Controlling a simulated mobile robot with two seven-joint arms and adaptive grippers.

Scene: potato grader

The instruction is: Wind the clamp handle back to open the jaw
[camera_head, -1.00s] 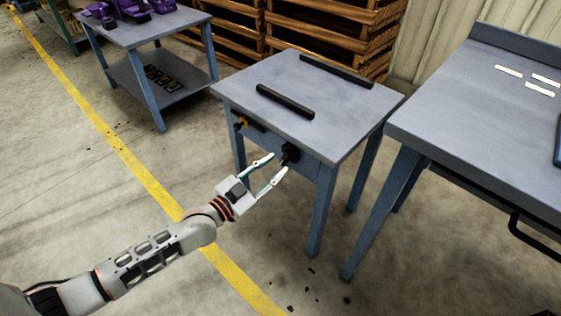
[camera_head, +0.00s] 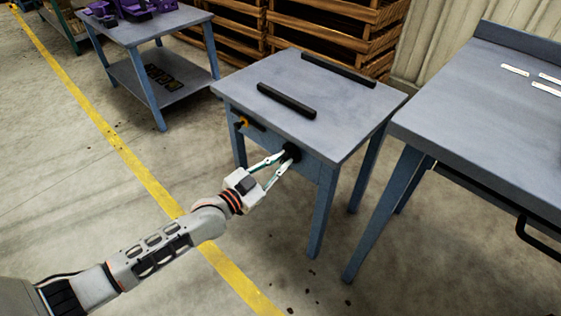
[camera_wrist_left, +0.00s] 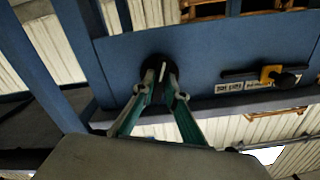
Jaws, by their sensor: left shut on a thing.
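The clamp handle is a round black knob (camera_head: 292,150) on the blue front apron of the small table (camera_head: 345,130). It also shows in the left wrist view (camera_wrist_left: 158,66). My left gripper (camera_head: 283,157) reaches in from the lower left, its fingertips shut on the knob. In the left wrist view the two green-and-pale fingers (camera_wrist_left: 163,90) converge on the knob and cover its lower part. Two black bars lie on the tabletop, apart and roughly parallel: a nearer bar (camera_head: 286,100) and a farther bar (camera_head: 338,70). My right gripper is not in view.
A yellow-and-black lever (camera_head: 241,123) sits left of the knob on the same apron; the wrist view shows it at right (camera_wrist_left: 272,75). A larger bench (camera_head: 480,110) stands close on the right. A table with purple parts (camera_head: 150,30) stands back left. Wooden crates (camera_head: 330,25) stand behind.

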